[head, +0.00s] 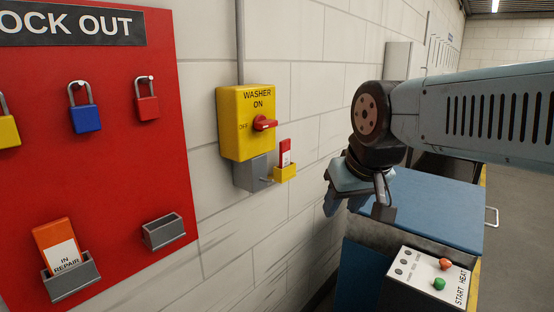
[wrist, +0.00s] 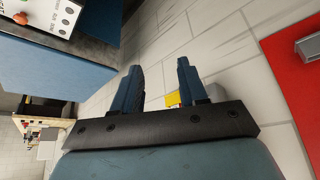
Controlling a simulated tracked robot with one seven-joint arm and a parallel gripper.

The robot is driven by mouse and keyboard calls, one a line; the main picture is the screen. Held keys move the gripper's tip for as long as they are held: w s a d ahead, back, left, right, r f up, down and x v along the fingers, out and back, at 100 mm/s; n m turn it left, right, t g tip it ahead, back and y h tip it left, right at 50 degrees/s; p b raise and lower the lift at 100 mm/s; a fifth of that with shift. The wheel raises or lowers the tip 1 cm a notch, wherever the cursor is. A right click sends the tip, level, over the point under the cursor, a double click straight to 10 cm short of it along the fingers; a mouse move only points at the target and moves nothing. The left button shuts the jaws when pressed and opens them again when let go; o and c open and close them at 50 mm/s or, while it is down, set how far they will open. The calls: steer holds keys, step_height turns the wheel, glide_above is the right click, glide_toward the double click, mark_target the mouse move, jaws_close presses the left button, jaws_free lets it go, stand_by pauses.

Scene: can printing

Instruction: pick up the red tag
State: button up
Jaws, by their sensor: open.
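The red tag (head: 286,148) with a white label stands upright in a small yellow holder (head: 285,174). The holder is at the lower right of the yellow washer switch box (head: 246,122) on the wall. My gripper (head: 358,208) is to the right of the tag in the head view, apart from it, pointing down. In the wrist view my gripper (wrist: 158,72) shows two blue fingers spread apart with nothing between them. A bit of yellow (wrist: 173,98) shows beside the right finger there. I cannot make out the tag in the wrist view.
A red lockout board (head: 100,190) with padlocks, an orange tag (head: 57,245) in a grey holder and an empty grey holder (head: 164,232) is at left. A blue cabinet (head: 440,205) and a button panel (head: 432,278) are below my arm.

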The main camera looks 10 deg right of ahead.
steer(key=shift+o, duration=1.3)
steer(key=shift+a+f, duration=0.1)
steer(key=shift+a, duration=0.05)
steer(key=shift+o, duration=0.8)
steer(key=shift+w+f+m+g+y, duration=0.2)
steer(key=shift+m+g+y, duration=0.1)
steer(key=shift+m, duration=0.1)
steer(key=o, duration=0.4)
steer(key=w+a+m+y, duration=0.1)
steer(key=m, duration=0.1)
steer(key=w+a+f+m+g+y, duration=0.1)
steer(key=w+m, duration=0.1)
steer(key=w+a+f+m+g+y, duration=0.1)
steer(key=m+y, duration=0.1)
steer(key=shift+w+a+f, duration=0.15)
steer(key=shift+a+f, duration=0.05)
steer(key=shift+a, duration=0.2)
steer(key=m+t+y, duration=0.7)
steer(key=m+t, duration=0.4)
steer(key=m, duration=1)
glide_toward(287, 145)
steer(key=x, duration=0.4)
steer(key=shift+w+a+f, duration=0.15)
steer(key=shift+w+f, duration=0.15)
steer(key=shift+w, duration=0.1)
steer(key=shift+r+x, duration=0.2)
steer(key=shift+x, duration=1.25)
steer(key=shift+r+x, duration=0.15)
steer(key=shift+x, duration=1.3)
